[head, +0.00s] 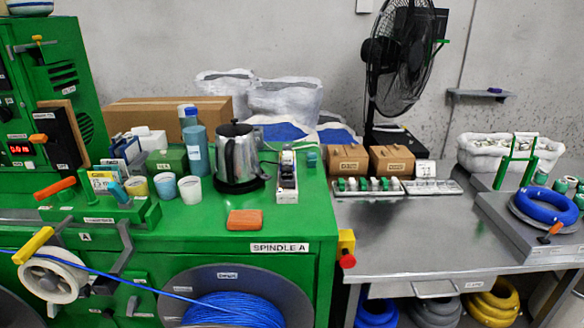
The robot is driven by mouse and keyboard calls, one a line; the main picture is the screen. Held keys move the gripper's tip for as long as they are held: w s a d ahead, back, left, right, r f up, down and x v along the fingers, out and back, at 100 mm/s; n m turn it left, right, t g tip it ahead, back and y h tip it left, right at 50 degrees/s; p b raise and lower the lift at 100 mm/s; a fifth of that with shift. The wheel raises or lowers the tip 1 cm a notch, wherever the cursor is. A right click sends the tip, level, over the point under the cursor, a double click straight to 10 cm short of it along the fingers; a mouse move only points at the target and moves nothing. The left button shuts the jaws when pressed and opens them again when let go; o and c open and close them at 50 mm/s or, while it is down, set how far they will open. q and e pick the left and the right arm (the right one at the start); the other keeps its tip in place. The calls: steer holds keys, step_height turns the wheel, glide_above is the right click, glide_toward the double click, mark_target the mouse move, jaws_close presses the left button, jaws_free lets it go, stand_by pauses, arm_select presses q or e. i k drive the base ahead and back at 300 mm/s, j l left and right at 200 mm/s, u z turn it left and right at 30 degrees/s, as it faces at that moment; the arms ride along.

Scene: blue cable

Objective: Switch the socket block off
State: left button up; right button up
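A narrow white block that looks like the socket block (287,187) lies on top of the green machine, lengthwise from front to back. A dark and pale plug-like part sits on its far half. A paler section is at its near end. The state of its switch is too small to tell. A steel and black kettle (240,160) stands just left of it, and a thin green cord runs near the block's far end. Neither of my grippers is in view.
An orange pad (245,220) lies in front of the kettle. Cups (190,189) and a blue bottle (197,150) stand to the left. The green top (312,215) is clear near the block. A steel table (400,235) with small boxes and a fan (400,60) is on the right.

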mark_target(283, 185)
steer(key=k+j+z, duration=0.25)
steer(key=k+j, duration=0.25)
steer(key=j, duration=0.25)
steer(key=k+j+z, duration=0.25)
steer(key=k+j, duration=0.3)
steer(key=j, duration=0.15)
steer(key=i+l, duration=0.1)
steer(key=i, duration=0.45)
steer(key=i+l+z, duration=0.1)
steer(key=i, duration=0.45)
